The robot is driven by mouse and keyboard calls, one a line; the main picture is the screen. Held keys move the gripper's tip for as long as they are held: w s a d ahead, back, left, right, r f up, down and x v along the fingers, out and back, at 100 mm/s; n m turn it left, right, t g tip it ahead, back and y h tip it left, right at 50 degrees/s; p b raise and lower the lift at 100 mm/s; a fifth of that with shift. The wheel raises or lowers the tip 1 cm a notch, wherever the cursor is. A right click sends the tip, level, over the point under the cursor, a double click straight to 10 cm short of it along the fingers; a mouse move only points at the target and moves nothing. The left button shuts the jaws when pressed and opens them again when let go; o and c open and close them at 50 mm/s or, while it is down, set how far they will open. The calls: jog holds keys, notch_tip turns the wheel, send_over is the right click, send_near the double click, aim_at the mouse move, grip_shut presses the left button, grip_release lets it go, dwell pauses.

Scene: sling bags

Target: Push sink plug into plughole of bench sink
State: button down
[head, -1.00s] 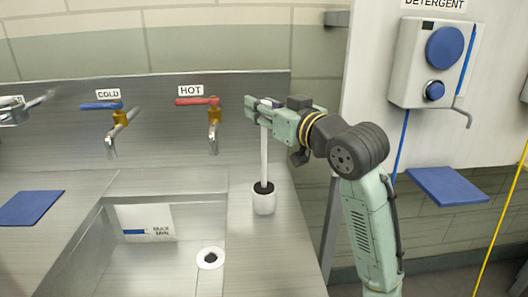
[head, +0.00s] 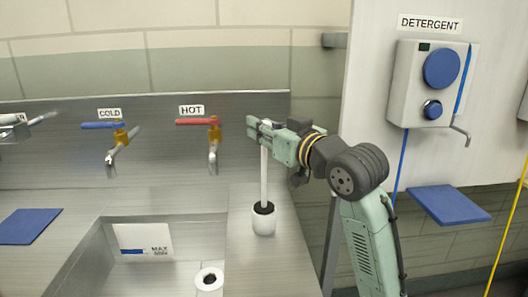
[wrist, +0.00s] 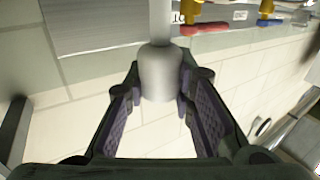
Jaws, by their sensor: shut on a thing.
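My gripper (head: 258,131) is shut on the upper end of a white rod (head: 264,175), above the bench right of the basin. In the wrist view the rod's pale, rounded knob (wrist: 160,75) sits between the two purple-padded fingers. The rod stands upright, its lower end inside a white cup (head: 263,221) with a dark inside. What is on the rod's lower end is hidden, so I cannot tell whether it bears the plug. The bench sink (head: 130,275) has a white-rimmed round opening with a dark middle, seemingly the plughole (head: 209,280), left of and nearer than the cup.
A cold tap (head: 120,140) and a hot tap (head: 213,140) stick out over the sink's back. A blue pad (head: 28,226) lies on the left bench. A detergent dispenser (head: 430,85) hangs at right above a blue shelf (head: 447,203). A MAX sign (head: 140,241) is inside the basin.

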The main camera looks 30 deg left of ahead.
jog(key=shift+r, duration=0.15)
jog(key=shift+r, duration=0.55)
notch_tip(320, 180, up, 2)
jog(key=shift+b, duration=0.55)
jog(key=s+d+r+b, duration=0.1)
jog(key=s+d+b, duration=0.2)
jog(key=s+d, duration=0.4)
jog(key=s, duration=0.7)
jog(key=shift+s+d+r+b, duration=0.15)
jog(key=shift+r+b, duration=0.15)
jog(key=shift+r, duration=0.05)
